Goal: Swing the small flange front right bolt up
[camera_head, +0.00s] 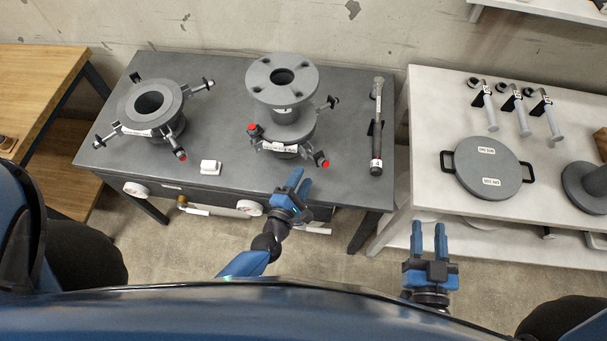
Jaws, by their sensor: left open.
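Two grey flange assemblies stand on the dark table; their labels are too small to read, so I cannot tell which is the small flange. The left flange (126,110) is a low ring with swing bolts splayed outward; its front right bolt (181,154) has a red tip. The right flange (287,139) carries a tall spool (283,79); its front right bolt (321,159) points outward with a red end. My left gripper (300,177) is open and empty, just front-left of that bolt and apart from it. My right gripper (429,227) is open and empty, before the white table.
A white block (210,167) and a black-handled tool (376,140) lie on the dark table (230,95). A gap separates the tables.

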